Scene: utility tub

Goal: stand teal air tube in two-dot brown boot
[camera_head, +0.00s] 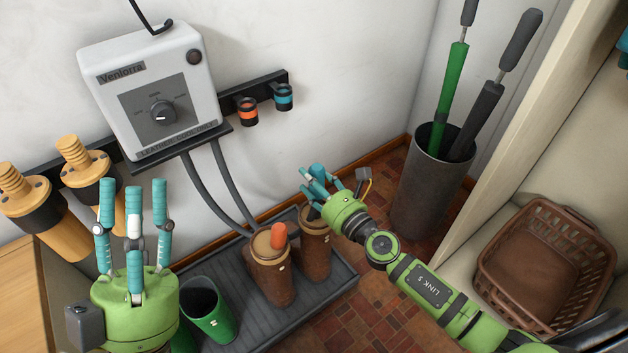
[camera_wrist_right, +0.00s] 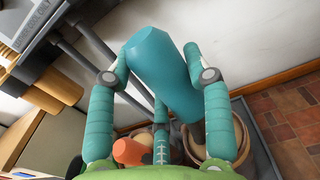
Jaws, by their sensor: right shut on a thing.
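My right gripper (camera_head: 318,187) is shut on the teal air tube (camera_wrist_right: 160,65), which slants between its fingers in the right wrist view. In the head view the tube is hard to tell from the teal fingers. The gripper is above the right-hand brown boot (camera_head: 316,256). The tube's lower end overlaps this boot's opening (camera_wrist_right: 222,143) in the wrist view; I cannot tell whether it is inside. Another brown boot (camera_head: 270,278), with an orange tube (camera_head: 279,236) standing in it, is just left. Small pale marks show on both boots, too small to count. My left gripper (camera_head: 133,200) is open and empty.
The boots stand on a dark ribbed tray (camera_head: 338,281) with a green boot (camera_head: 208,316) at left. A white dryer box (camera_head: 150,85) with two hoses is on the wall. An umbrella bin (camera_head: 430,190) and brown basket (camera_head: 545,262) are right.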

